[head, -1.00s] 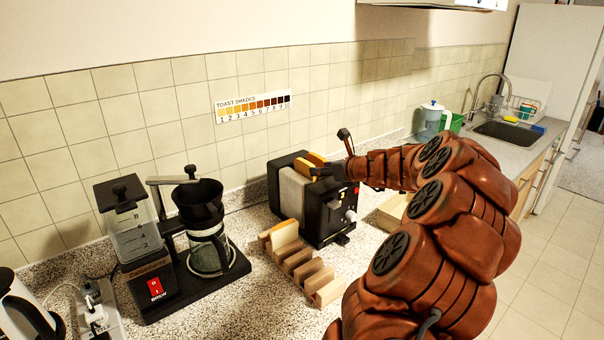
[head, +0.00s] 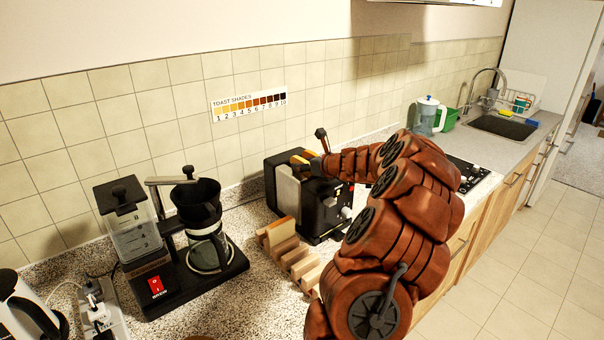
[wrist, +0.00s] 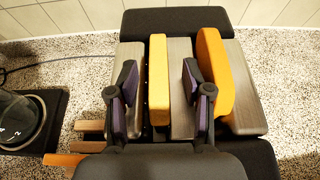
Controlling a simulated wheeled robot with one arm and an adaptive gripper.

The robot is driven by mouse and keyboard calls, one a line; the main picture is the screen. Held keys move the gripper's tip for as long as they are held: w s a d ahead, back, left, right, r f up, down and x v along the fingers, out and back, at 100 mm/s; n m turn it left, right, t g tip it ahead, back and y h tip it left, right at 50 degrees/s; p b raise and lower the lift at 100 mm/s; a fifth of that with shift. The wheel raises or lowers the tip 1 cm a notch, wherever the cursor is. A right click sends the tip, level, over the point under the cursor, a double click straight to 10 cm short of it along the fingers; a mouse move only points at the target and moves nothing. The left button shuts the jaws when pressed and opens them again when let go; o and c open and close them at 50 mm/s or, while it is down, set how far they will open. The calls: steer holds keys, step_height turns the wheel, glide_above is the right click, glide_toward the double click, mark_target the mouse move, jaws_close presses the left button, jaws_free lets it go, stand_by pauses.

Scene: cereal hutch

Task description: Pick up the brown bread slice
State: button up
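Two bread slices stand upright in the slots of the black and grey toaster (head: 285,187). In the wrist view, a yellow slice (wrist: 158,75) is in the left slot and a darker orange-brown slice (wrist: 214,70) is in the right slot. My gripper (wrist: 160,88) is open, its dark fingers on either side of the yellow slice with gaps showing. The orange-brown slice is outside the right finger. In the head view my gripper (head: 316,162) is at the toaster top and partly hides the slices.
A wooden toast rack (head: 292,262) with a pale slice (head: 282,229) stands in front of the toaster. A coffee maker (head: 205,240) is to the left. A toast shade chart (head: 250,104) hangs on the wall. A jug (head: 428,115) and sink (head: 502,127) are farther right.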

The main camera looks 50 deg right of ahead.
steer(key=shift+o, duration=0.2)
steer(key=shift+a+f, duration=0.1)
steer(key=shift+f, duration=0.15)
steer(key=shift+a, duration=0.1)
steer(key=c, duration=0.7)
steer(key=shift+f, duration=0.1)
jaws_close()
